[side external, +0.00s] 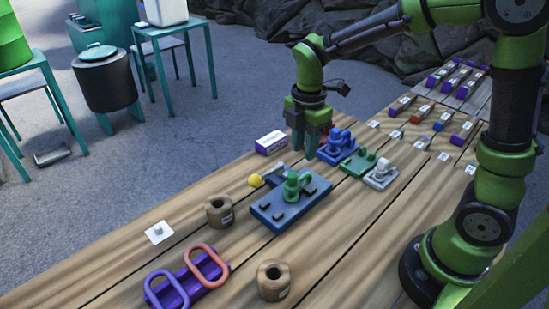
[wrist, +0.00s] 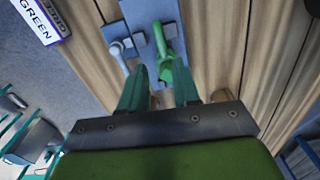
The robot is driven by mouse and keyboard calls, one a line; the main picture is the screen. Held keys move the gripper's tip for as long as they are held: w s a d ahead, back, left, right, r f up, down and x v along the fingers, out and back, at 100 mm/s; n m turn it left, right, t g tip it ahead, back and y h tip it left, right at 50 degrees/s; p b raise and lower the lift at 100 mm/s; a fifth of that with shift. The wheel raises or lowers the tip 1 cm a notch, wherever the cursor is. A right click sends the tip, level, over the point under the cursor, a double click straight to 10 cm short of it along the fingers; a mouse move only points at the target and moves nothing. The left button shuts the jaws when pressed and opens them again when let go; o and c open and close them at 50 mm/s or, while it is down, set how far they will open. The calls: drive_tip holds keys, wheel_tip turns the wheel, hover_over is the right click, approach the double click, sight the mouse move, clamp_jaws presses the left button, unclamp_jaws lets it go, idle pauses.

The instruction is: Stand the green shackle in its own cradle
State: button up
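The green shackle (side external: 293,187) lies on a blue-grey tray (side external: 268,217) in the middle of the bench. It also shows in the wrist view (wrist: 164,45), beyond my fingertips. The green cradle (side external: 357,166), a small green base with short raised parts, holds no shackle; it stands between a blue cradle with a blue shackle (side external: 338,140) and a grey cradle with a grey shackle (side external: 381,173). My gripper (side external: 305,150) hangs above the bench, behind the tray and left of the blue cradle. Its fingers are apart with nothing visibly held between them.
A grey pin with a yellow ball end (side external: 256,180) lies at the tray's back left edge. A box labelled GREEN (wrist: 40,18) stands behind. Bare planks lie in front of the cradles.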

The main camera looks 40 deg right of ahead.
sight(303, 175)
drive_tip(key=shift+s+f+n, duration=0.1)
drive_tip(key=shift+f+n, duration=0.05)
drive_tip(key=shift+n, duration=0.35)
drive_tip(key=shift+f, duration=3.9)
clamp_jaws()
drive_tip(key=shift+r, duration=0.1)
drive_tip(key=shift+r, duration=2.45)
